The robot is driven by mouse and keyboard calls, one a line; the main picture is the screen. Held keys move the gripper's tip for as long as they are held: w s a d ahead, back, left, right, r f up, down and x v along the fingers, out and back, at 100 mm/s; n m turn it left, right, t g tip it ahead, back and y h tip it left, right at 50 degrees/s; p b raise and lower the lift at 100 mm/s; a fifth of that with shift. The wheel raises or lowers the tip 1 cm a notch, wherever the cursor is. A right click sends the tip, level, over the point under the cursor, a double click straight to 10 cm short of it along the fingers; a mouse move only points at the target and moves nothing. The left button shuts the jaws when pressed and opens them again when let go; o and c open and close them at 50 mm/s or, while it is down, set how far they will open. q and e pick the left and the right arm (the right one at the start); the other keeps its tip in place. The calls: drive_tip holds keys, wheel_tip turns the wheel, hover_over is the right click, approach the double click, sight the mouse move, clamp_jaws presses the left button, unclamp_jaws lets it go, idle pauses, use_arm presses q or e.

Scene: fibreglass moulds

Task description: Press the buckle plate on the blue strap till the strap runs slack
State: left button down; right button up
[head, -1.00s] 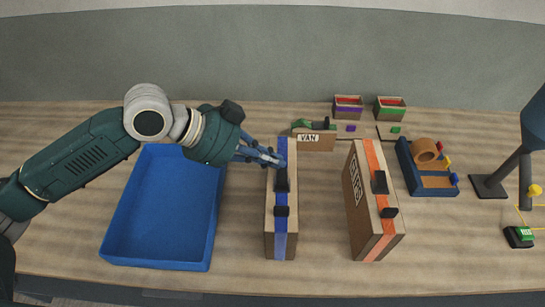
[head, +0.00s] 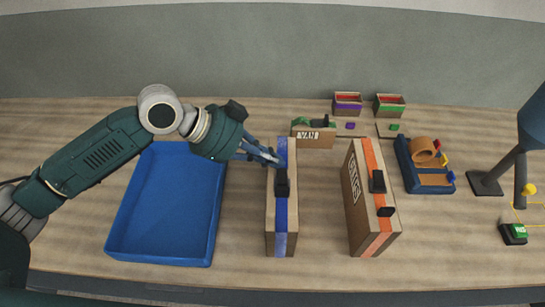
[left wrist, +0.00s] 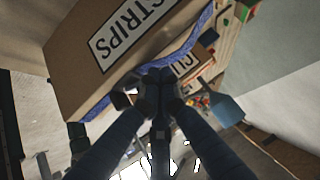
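The box with the blue strap (head: 270,215) stands on edge on the bench, its narrow side up. The blue strap (head: 281,240) runs along its top, with a black buckle (head: 282,183) near the middle. In the left wrist view the blue strap (left wrist: 200,28) looks wavy along the edge of the box (left wrist: 85,45), which is labelled STRIPS. My left gripper (head: 272,158) is at the far part of the strap, beyond the buckle. Its fingertips (left wrist: 160,75) are together with nothing seen between them; whether they touch the strap is unclear. My right gripper is not in view.
An empty blue tray (head: 112,235) lies left of the box. An orange-strapped box (head: 352,215) stands to the right, with bare bench between. A tape holder (head: 430,188), small bins (head: 347,103) and a lamp (head: 485,184) stand farther right.

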sight(274, 180)
use_arm(q)
drive_tip(key=shift+s, duration=0.1)
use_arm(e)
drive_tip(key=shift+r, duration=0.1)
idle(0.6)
use_arm(q)
drive_tip(key=shift+s+r+p, duration=0.35)
drive_tip(key=shift+s+p, duration=0.1)
drive_tip(key=shift+p, duration=0.1)
drive_tip(key=shift+s, duration=0.25)
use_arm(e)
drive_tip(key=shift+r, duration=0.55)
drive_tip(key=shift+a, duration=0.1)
use_arm(q)
drive_tip(key=shift+d+r+p, duration=0.1)
drive_tip(key=shift+r+p, duration=0.45)
drive_tip(key=shift+p, duration=0.05)
drive_tip(key=r+p, duration=0.1)
drive_tip(key=s+r+p, duration=0.1)
drive_tip(key=r+p, duration=0.1)
drive_tip(key=shift+r, duration=0.15)
drive_tip(key=s+b+v, duration=0.1)
drive_tip(key=b+v, duration=0.2)
drive_tip(key=v, duration=0.7)
drive_tip(key=shift+f, duration=0.3)
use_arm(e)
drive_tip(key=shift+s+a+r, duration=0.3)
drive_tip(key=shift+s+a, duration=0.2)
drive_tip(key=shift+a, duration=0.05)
